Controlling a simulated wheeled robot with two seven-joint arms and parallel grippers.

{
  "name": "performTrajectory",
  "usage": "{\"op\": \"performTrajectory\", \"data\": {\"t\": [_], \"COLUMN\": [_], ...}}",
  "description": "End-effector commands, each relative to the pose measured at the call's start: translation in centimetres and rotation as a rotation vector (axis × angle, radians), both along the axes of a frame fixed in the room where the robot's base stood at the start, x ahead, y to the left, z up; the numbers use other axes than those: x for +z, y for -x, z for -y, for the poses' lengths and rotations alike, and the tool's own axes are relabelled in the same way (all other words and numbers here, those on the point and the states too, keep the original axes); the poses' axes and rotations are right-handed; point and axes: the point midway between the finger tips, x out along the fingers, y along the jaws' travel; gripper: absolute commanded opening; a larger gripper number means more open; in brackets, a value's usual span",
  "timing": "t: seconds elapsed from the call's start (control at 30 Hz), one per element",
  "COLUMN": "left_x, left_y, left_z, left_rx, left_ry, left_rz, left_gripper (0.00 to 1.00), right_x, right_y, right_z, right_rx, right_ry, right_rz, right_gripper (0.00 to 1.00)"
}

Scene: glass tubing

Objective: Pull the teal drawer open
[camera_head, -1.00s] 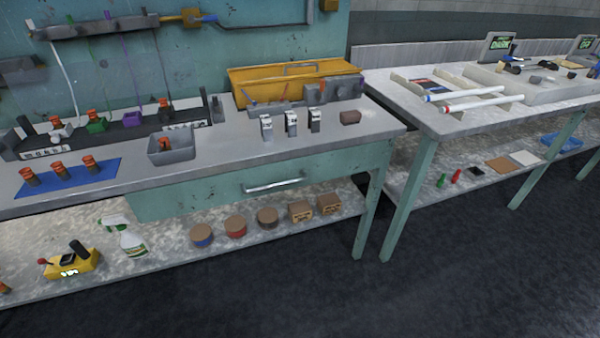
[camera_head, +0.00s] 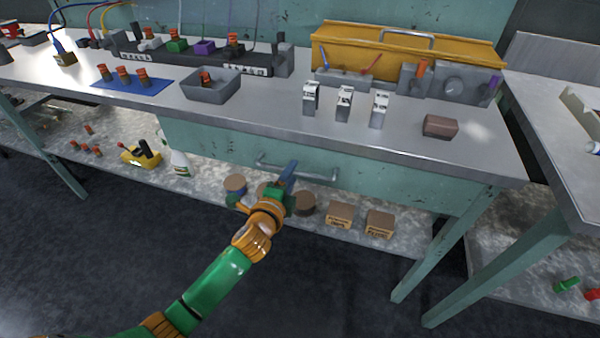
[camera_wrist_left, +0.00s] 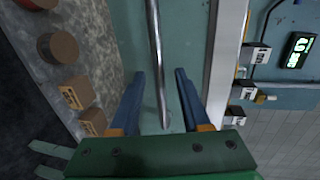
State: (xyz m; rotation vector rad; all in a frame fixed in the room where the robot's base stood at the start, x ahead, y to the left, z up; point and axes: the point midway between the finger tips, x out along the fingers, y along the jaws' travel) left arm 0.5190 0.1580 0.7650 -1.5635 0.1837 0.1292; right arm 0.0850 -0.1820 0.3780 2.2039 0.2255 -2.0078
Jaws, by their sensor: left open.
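The teal drawer (camera_head: 395,190) is under the grey worktop and looks shut, its front flush below the top. Its silver bar handle (camera_head: 315,174) runs across the front. My left gripper (camera_head: 288,172) is at the middle of the handle and covers part of it. In the left wrist view my left gripper (camera_wrist_left: 158,76) is open, with a blue finger on each side of the handle (camera_wrist_left: 154,35). The teal drawer front (camera_wrist_left: 187,35) lies behind it. I cannot tell whether the fingers touch the bar. My right gripper is not in view.
The lower shelf (camera_head: 215,172) holds round tins, two small boxes (camera_head: 380,223), a spray bottle (camera_head: 178,160) and a yellow device. A grey bin (camera_head: 212,92), white-topped clips and a brown block (camera_head: 440,127) stand on the worktop. The dark floor in front is clear.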

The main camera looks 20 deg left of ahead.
Motion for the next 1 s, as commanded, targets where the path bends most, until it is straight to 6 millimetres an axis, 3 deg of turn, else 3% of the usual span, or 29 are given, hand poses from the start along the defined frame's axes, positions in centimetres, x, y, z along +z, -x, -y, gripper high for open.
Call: {"op": "performTrajectory", "data": {"t": [0.13, 0.37, 0.4, 0.57, 1.0], "left_x": [-0.5, -0.5, -0.5, -0.5, -0.5], "left_y": [-1.8, -2.1, -2.1, -2.1, -2.0], "left_z": [0.1, 0.1, 0.1, 0.1, 0.1], "left_rx": [-0.001, -0.001, -0.001, -0.001, -0.001], "left_ry": [0.002, 0.003, 0.003, 0.003, 0.003], "left_rz": [-0.001, -0.002, -0.002, -0.002, -0.003], "left_gripper": [0.47, 0.47, 0.44, 0.01, 0.0], "right_x": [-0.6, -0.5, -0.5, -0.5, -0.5], "right_y": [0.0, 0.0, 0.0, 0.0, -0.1], "right_z": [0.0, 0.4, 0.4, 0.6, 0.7], "right_rx": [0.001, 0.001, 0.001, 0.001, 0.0], "right_ry": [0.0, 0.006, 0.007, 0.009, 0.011], "right_rz": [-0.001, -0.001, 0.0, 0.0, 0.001], "right_gripper": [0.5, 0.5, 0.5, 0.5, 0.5]}}
